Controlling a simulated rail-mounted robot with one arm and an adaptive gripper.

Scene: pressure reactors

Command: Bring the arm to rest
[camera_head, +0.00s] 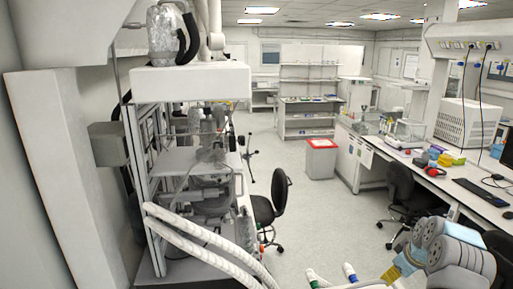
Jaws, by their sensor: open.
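Grey rounded links with light blue parts, which look like my own arm, show at the bottom right corner in the head view. A yellow part sits at their left side. My gripper's fingers cannot be made out in this view, so I cannot see what is near them. A tall reactor rack (190,78) with glass vessels stands at the left. Thick white hoses (205,240) run across its lower front.
A black office chair (268,205) stands beside the rack, and another chair (408,190) is at the right bench (420,168). A white bin with a red top (321,158) stands near the bench. The floor (315,215) in the middle is clear.

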